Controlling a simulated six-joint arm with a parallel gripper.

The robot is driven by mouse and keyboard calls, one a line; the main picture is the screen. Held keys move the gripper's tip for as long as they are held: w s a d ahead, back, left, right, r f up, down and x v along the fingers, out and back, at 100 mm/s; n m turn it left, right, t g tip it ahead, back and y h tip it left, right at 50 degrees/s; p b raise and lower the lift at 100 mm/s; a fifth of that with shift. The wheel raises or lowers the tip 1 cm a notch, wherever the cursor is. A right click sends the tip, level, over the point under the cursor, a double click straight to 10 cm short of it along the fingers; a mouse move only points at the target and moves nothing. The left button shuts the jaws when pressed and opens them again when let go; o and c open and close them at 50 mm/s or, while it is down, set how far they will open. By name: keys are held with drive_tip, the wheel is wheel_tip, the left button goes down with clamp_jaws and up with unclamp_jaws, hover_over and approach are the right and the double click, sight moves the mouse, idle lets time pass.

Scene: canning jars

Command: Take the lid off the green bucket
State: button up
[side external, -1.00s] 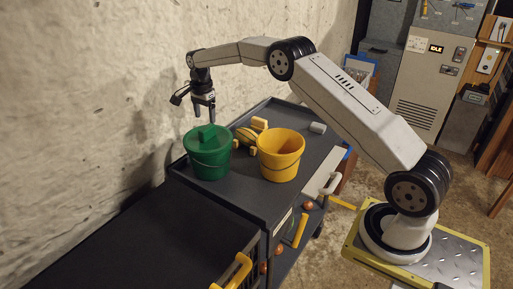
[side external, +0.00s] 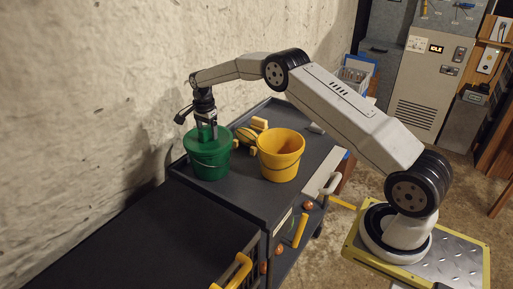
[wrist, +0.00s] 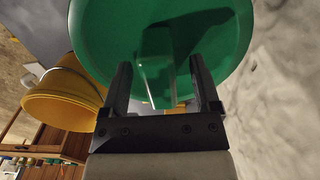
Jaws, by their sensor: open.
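The green bucket (side external: 210,168) stands upright on the dark cart top, near its left edge. Its green lid (side external: 193,139) is on it, with a raised block handle in the middle. In the wrist view the lid (wrist: 105,35) fills the upper middle, and its handle (wrist: 156,75) lies between my two fingers. My gripper (side external: 207,134) points down over the lid, with its fingertips around the handle. In the wrist view my gripper (wrist: 162,85) is open, with a gap showing beside the handle.
A yellow open bucket (side external: 281,160) stands just right of the green one; it also shows in the wrist view (wrist: 62,98). A yellow-and-dark object (side external: 246,134) lies behind them. The rough wall (side external: 90,90) is close on the left. The cart's front top (side external: 180,225) is bare.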

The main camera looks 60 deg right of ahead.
sight(207, 127)
idle(0.4)
clamp_jaws()
drive_tip(key=shift+r, duration=0.1)
drive_tip(key=shift+s+r, duration=0.1)
drive_tip(key=shift+r, duration=1.6)
drive_tip(key=s+a+r, duration=0.2)
drive_tip(key=s+r, duration=0.7)
drive_tip(key=s, duration=0.4)
drive_tip(key=shift+s+a+r, duration=0.2)
drive_tip(key=shift+s+r, duration=0.05)
drive_tip(key=shift+s, duration=0.05)
